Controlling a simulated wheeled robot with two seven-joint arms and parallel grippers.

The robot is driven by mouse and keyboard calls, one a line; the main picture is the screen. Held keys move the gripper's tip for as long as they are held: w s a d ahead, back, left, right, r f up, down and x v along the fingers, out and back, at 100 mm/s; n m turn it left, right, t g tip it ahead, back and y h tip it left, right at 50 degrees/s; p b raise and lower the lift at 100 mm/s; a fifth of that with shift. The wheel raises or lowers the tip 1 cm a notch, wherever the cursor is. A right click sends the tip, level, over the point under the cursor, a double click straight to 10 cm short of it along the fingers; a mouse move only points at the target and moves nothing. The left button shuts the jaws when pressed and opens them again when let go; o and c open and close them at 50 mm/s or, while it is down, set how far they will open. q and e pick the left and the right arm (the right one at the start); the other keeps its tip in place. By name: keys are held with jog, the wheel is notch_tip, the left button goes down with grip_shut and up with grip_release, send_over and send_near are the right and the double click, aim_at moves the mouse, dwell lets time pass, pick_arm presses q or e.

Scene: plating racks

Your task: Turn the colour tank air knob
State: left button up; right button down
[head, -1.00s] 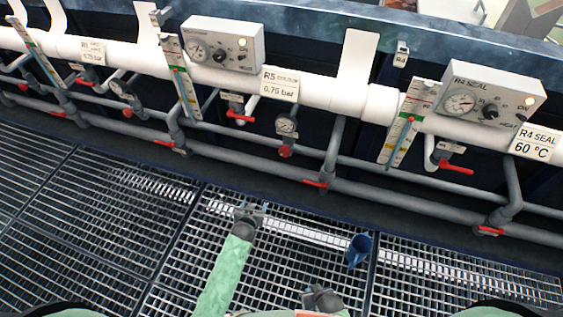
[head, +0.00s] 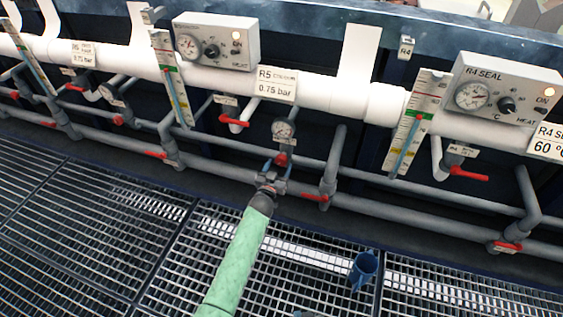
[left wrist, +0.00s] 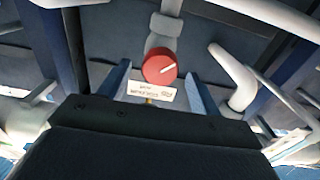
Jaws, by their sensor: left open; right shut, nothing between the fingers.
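The red round air knob (head: 281,159) sits below a small pressure gauge (head: 283,130), under the sign reading R5, 0.75 bar (head: 276,84); the sign's other word is blurred. My left gripper (head: 273,172) is open just in front of and below this knob. In the left wrist view the knob (left wrist: 159,68) shows a white pointer line slanting up to the right. It appears between the two blue fingers (left wrist: 158,85), apart from both. A small tag (left wrist: 152,93) hangs below it, too blurred to read. Only a dark sliver of my shut right gripper (head: 303,314) shows at the bottom edge.
Grey pipes with red valve handles (head: 235,120) run around the knob. White level scales (head: 172,80), an R5 heater box (head: 216,42) and an R4 SEAL box (head: 500,90) stand nearby. A blue jug (head: 363,268) is on the grating (head: 110,240). The grating in front is otherwise clear.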

aim_at(280, 162)
pick_arm(q)
jog(key=shift+x, duration=1.9)
jog(key=c, duration=1)
